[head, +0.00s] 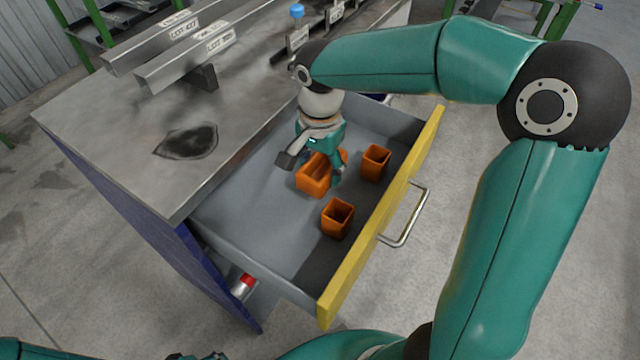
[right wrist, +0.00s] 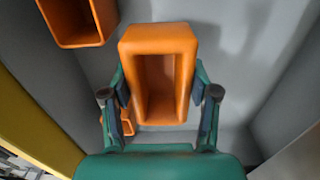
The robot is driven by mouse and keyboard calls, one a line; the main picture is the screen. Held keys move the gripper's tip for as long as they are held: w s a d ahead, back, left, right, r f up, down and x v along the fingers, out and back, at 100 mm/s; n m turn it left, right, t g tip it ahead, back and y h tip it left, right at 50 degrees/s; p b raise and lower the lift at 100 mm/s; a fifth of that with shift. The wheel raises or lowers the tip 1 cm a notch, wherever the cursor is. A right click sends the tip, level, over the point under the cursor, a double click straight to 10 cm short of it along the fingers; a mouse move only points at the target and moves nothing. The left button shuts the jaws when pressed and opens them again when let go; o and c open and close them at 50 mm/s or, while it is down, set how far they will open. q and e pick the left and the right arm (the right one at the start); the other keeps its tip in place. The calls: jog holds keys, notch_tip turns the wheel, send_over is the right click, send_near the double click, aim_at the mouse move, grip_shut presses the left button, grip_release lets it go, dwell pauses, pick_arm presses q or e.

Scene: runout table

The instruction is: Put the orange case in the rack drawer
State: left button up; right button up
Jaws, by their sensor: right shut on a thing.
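The rack drawer (head: 270,215) is pulled open, with grey walls, a yellow front (head: 385,225) and a metal handle. My right gripper (head: 318,165) reaches down inside it, shut on an orange case (head: 313,177). The right wrist view shows this hollow rectangular case (right wrist: 159,38) between the two fingers (right wrist: 160,97), its open side toward the camera. The case is within the drawer's walls; I cannot tell whether it touches the floor. My left gripper does not show clearly.
Two more orange containers stand in the drawer, one near the yellow front (head: 376,162) and one nearer me (head: 337,218). Another orange piece shows partly behind the held case. The worktop (head: 110,125) carries metal rails. The drawer's left part is clear.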

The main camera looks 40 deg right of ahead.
aim_at(320, 177)
jog(key=shift+f+b, duration=0.4)
jog(key=shift+f, duration=2)
jog(key=o, duration=0.8)
jog(key=shift+f, duration=0.15)
jog(key=o, duration=0.4)
jog(key=shift+o, duration=0.2)
jog(key=shift+r, duration=0.35)
notch_tip(320, 177, up, 12)
jog(key=p, duration=0.2)
jog(key=shift+f, duration=0.15)
